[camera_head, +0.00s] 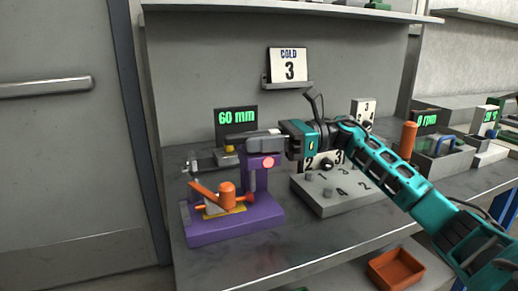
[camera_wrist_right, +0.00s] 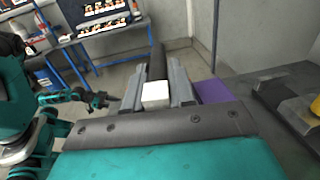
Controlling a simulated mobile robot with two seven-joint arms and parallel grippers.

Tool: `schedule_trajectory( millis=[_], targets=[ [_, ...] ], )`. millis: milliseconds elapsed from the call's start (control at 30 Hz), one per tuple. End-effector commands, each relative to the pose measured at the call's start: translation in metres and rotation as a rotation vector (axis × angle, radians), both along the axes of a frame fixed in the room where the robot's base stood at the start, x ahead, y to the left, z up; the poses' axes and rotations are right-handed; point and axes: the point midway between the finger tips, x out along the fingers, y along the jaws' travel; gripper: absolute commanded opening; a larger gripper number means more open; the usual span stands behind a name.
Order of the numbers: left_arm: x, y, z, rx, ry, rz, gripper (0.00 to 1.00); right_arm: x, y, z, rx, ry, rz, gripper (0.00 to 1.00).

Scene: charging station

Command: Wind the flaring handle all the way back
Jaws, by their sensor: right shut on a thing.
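The purple flaring tool (camera_head: 240,225) stands on the bench at the left. It has an orange clamp part (camera_head: 227,190), a slanted orange lever (camera_head: 204,194) and an upright purple post with a salmon disc (camera_head: 268,162). My right gripper (camera_head: 240,142) lies level at the top of the post, pointing left. Its fingers are shut on the handle, which they mostly hide. In the right wrist view, a pale block (camera_wrist_right: 156,93) sits between the fingers and a dark bar (camera_wrist_right: 157,62) extends beyond. My left gripper (camera_wrist_right: 97,100) seems to show small in that view.
A display reading 60 mm (camera_head: 237,122) stands behind the tool. A grey numbered panel (camera_head: 345,190) is right of it, under my right arm. An orange tray (camera_head: 396,268) is below. Bench front is clear.

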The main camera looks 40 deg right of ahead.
Motion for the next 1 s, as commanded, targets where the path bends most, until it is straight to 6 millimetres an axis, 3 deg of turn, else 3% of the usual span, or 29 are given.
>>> schedule_trajectory(
  millis=[633,667,833,1000],
  targets=[
    [0.0001,-0.0031,-0.0014,-0.004,0.004,-0.004,0.43,0.0007,0.0004,0.0004,0.002,-0.001,0.044,0.00],
    [0.0002,-0.0031,-0.0013,-0.004,0.003,-0.005,0.43,0.0007,0.0004,0.0004,0.002,-0.001,0.044,0.27],
    [0.0005,-0.0031,-0.0009,-0.004,0.001,-0.004,0.43,0.0007,0.0004,0.0002,0.001,0.000,0.044,0.43],
    [0.0007,-0.0030,-0.0007,-0.004,0.000,-0.004,0.43,0.0006,0.0002,0.0000,0.001,0.000,0.043,0.45]
  ],
)
